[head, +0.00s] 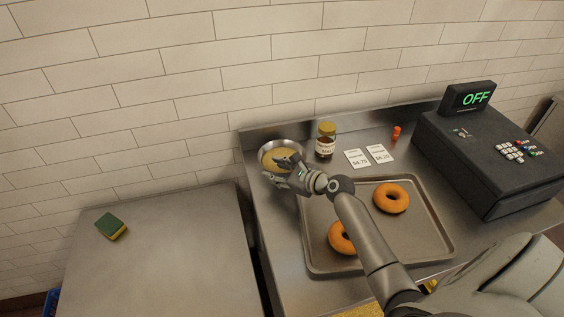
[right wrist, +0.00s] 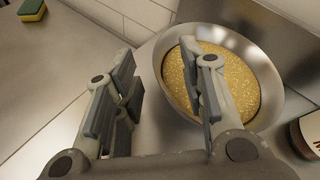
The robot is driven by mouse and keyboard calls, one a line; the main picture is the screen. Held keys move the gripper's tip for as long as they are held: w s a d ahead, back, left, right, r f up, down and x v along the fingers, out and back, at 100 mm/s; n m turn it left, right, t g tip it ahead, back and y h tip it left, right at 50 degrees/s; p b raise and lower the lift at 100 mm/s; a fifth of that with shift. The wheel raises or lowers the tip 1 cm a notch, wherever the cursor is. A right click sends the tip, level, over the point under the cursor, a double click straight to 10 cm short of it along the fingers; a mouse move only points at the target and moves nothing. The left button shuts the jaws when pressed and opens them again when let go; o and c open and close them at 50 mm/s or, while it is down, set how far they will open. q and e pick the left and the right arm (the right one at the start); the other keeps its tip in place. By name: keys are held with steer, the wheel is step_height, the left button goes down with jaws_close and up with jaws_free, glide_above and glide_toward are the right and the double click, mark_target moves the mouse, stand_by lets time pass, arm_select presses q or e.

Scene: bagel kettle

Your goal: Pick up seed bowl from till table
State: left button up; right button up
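The seed bowl (head: 274,147) is a shiny metal bowl filled with tan seeds, standing on the till table (head: 275,221) near its back left corner. My right gripper (head: 279,169) is at the bowl's front edge and hides part of it. In the right wrist view the bowl (right wrist: 270,75) is upright, and my right gripper (right wrist: 168,75) is open. One finger shows over the seeds and the other outside the near rim, with the rim between them; no contact is clear. My left gripper is out of view.
A jar (head: 325,141) stands just right of the bowl. A baking tray (head: 433,236) with two bagels lies in front. Price cards (head: 369,156), a small orange item (head: 396,133) and the till (head: 490,155) are further right. A sponge (head: 111,227) lies on the left counter (head: 170,250), otherwise clear.

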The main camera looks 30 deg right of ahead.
steer(key=shift+x, duration=1.45)
steer(key=shift+s+f, duration=0.1)
jaws_close()
